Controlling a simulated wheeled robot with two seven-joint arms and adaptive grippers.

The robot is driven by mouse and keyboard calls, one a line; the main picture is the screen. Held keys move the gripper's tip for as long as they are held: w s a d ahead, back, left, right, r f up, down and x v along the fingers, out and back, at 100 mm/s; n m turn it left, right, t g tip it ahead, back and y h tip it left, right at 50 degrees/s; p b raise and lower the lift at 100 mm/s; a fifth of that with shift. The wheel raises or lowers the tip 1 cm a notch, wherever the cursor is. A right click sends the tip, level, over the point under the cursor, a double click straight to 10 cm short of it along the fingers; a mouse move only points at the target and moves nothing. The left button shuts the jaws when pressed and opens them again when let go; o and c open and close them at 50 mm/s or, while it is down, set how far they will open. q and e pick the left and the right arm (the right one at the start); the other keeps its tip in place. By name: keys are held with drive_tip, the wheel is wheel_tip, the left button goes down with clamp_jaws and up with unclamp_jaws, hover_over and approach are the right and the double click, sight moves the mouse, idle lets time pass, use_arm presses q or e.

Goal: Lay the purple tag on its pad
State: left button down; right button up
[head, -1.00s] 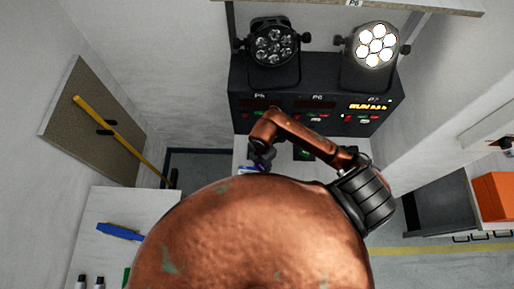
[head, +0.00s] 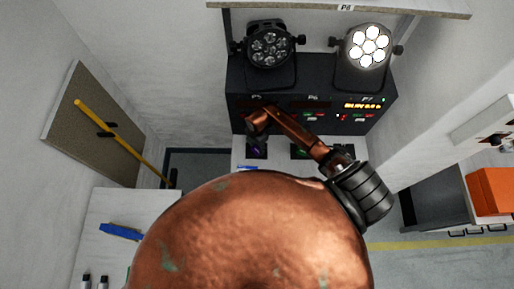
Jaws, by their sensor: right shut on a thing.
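My right gripper (head: 257,143) is small and dark in the head view, at the end of my copper arm, just in front of the black console. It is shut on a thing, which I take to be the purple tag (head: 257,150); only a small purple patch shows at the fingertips. A dark pad (head: 265,154) lies on the white table under or beside it. I cannot tell whether the tag touches the pad. My left gripper is out of view.
The console (head: 240,112) carries one unlit lamp (head: 270,46) and one lit lamp (head: 367,47). Another dark pad with a green mark (head: 299,151) lies to the right. A blue object (head: 121,232) lies on the left table. My copper body hides much of the near area.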

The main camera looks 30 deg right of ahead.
sight(257, 149)
drive_tip(key=shift+f, duration=0.45)
drive_tip(key=shift+f, duration=0.1)
drive_tip(key=o, duration=0.9)
drive_tip(key=shift+o, duration=0.2)
wheel_tip(257, 149, up, 12)
drive_tip(key=b, duration=0.1)
drive_tip(key=shift+a, duration=0.1)
